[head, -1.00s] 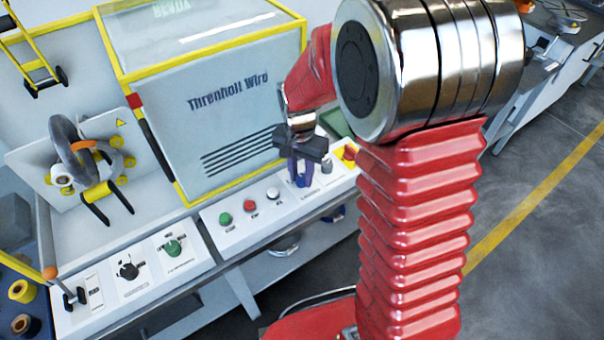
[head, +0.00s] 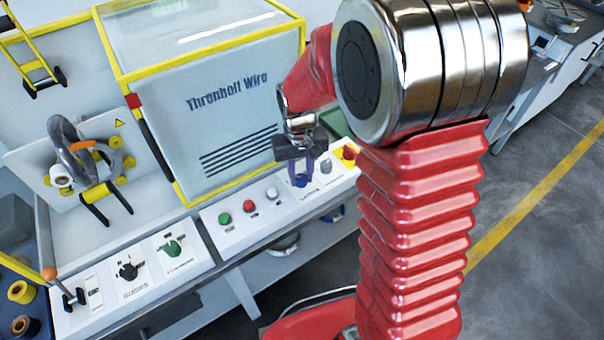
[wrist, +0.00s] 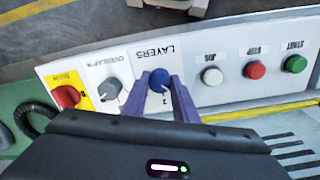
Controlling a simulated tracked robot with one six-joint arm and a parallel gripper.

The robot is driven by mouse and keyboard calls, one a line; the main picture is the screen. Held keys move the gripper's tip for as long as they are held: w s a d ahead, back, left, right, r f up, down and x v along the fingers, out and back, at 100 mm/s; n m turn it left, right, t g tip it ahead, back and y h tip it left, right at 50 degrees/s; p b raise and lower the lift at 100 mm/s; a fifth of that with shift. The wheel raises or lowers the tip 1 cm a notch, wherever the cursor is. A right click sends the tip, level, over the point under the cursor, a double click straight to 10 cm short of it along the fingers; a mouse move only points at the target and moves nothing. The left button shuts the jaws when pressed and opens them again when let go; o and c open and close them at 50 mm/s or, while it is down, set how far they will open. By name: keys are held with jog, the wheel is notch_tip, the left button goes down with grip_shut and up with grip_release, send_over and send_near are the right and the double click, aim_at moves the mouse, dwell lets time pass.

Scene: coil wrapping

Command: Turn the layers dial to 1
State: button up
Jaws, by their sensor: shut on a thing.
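The blue layers dial (wrist: 160,79) sits on the white control panel under the label LAYERS, which reads upside down in the wrist view. My gripper (wrist: 159,94) has its two purple fingers on either side of the dial and is shut on it. A small mark shows on the panel between the fingers, too small to read surely. The dial's pointer and setting cannot be told. In the head view my gripper (head: 301,172) reaches down to the same panel, and its fingers largely hide the dial.
A grey overlap dial (wrist: 109,89) and a red knob on yellow (wrist: 67,97) stand to one side. White (wrist: 212,76), red (wrist: 254,70) and green (wrist: 295,64) buttons stand to the other. The large wire cabinet (head: 215,120) rises close behind the panel.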

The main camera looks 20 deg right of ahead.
aim_at(300, 178)
jog(key=shift+n, duration=1.6)
jog(key=shift+r, duration=0.1)
jog(key=o, duration=1.1)
jog(key=shift+c, duration=0.2)
notch_tip(300, 178, up, 14)
jog(key=shift+f, duration=0.2)
jog(key=shift+a, duration=0.1)
